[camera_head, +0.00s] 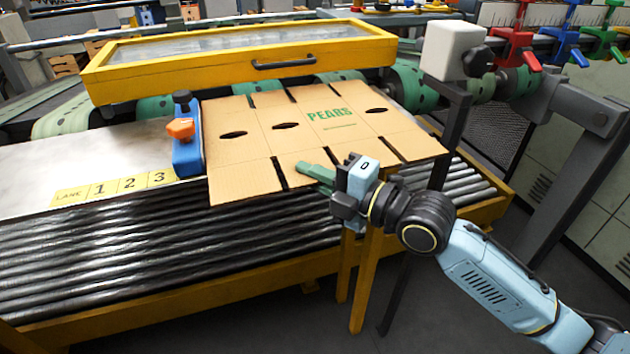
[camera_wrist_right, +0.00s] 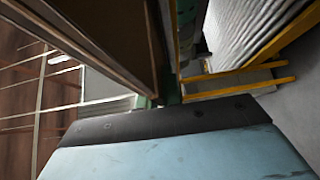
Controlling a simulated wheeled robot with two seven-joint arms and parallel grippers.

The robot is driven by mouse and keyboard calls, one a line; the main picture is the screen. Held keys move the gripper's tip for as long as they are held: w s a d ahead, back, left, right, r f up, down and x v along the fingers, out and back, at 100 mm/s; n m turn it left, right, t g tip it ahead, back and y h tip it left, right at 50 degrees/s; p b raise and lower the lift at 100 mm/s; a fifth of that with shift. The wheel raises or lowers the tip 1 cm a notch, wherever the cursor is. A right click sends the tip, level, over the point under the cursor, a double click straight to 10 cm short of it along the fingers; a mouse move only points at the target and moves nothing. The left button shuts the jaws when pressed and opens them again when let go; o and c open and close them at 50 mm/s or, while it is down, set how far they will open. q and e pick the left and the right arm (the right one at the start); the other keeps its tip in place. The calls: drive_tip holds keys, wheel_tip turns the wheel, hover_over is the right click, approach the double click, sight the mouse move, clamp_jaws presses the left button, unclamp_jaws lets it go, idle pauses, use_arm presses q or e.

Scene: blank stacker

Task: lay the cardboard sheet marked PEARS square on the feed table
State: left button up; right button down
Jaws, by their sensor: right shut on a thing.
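The cardboard sheet marked PEARS (camera_head: 245,180) lies over the rollers of the feed table (camera_head: 130,255) in the head view, green print facing up. It is a flat blank with dark slots and oval holes. Its left edge is at the blue side guide (camera_head: 186,145), and its far edge is near the yellow frame. My right gripper (camera_head: 318,174) is shut on the sheet's near edge. In the right wrist view the sheet (camera_wrist_right: 95,40) shows as a brown slab running into the jaws; the fingertips are mostly hidden. My left gripper is not in view.
A yellow-framed cover (camera_head: 240,50) with a handle stands behind the sheet. A metal plate (camera_head: 90,165) with lane numbers lies left of the guide. A grey post with a white block (camera_head: 453,50) stands at right. Bare rollers lie in front.

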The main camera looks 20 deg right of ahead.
idle(0.4)
drive_tip(key=shift+f+b, duration=0.4)
drive_tip(key=shift+f, duration=0.05)
drive_tip(key=c, duration=1.5)
unclamp_jaws()
drive_tip(key=shift+r, duration=0.15)
drive_tip(key=shift+o, duration=0.5)
drive_tip(key=o, duration=0.8)
